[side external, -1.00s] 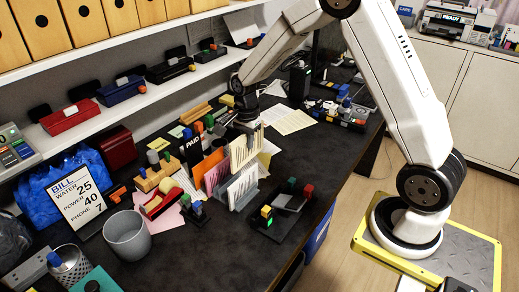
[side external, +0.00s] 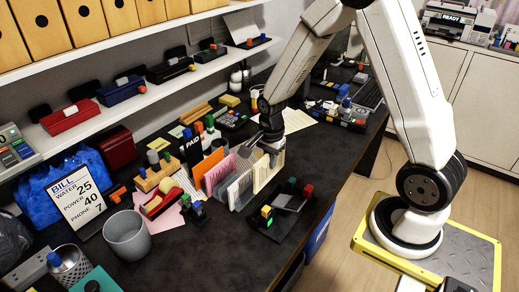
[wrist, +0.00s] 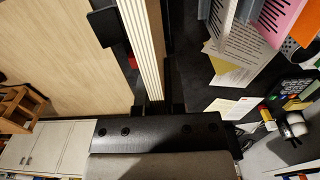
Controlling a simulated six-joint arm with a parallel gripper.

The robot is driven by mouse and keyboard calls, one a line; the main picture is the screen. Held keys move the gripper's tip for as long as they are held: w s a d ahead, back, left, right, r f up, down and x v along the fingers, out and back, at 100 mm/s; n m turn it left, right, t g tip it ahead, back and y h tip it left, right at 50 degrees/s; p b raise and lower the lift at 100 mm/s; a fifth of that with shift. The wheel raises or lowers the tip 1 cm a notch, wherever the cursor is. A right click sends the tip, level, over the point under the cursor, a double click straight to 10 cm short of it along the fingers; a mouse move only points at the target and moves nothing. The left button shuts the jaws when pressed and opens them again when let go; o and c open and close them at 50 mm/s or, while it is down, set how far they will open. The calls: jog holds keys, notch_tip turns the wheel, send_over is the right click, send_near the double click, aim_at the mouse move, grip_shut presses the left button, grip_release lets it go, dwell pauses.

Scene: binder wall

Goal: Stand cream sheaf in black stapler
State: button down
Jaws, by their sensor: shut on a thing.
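My gripper (side external: 271,147) is shut on the cream sheaf (side external: 267,172), holding it upright by its top edge at the right end of the sorter (side external: 240,186). I cannot tell whether the sheaf's lower edge touches anything. In the wrist view, the sheaf (wrist: 142,45) shows as a tall, ridged cream band in front of my gripper (wrist: 152,106). A low black device with a lit green spot and coloured blocks, probably the black stapler (side external: 291,203), lies on the desk at the front, right of the sorter.
A grey cup (side external: 127,236) and a red tape holder (side external: 161,202) are to the left. Loose papers (side external: 297,120) lie behind.

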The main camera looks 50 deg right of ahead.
aim_at(270, 177)
jog(key=shift+f, duration=1.1)
jog(key=shift+f, duration=0.1)
jog(key=shift+f, duration=2.65)
jog(key=shift+f, duration=0.65)
jog(key=shift+f, duration=0.3)
jog(key=shift+f, duration=1.95)
jog(key=c, duration=0.6)
grip_release()
jog(key=shift+r, duration=0.1)
